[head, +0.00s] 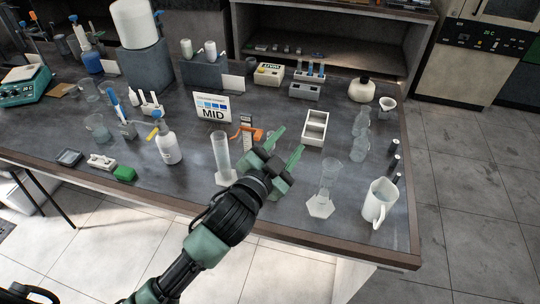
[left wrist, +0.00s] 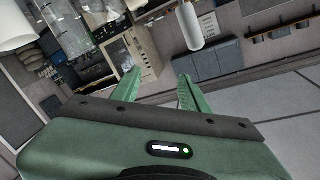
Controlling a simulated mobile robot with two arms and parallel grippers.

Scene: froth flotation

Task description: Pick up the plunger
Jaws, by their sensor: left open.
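I cannot pick out a plunger with certainty in either view. My left gripper (head: 289,143) is open and empty, reaching over the front part of the bench, with its two green fingers spread apart. A clear tall cylinder (head: 221,160) stands upright just left of it, and an orange-and-white item (head: 246,136) is partly hidden behind it. In the left wrist view the open fingers (left wrist: 157,88) have nothing between them. A pale cylindrical thing (left wrist: 189,27) shows beyond them; I cannot tell what it is. My right gripper is not in view.
A white two-part tray (head: 304,129) lies beyond the fingers. The bench edge (head: 330,249) runs in front.

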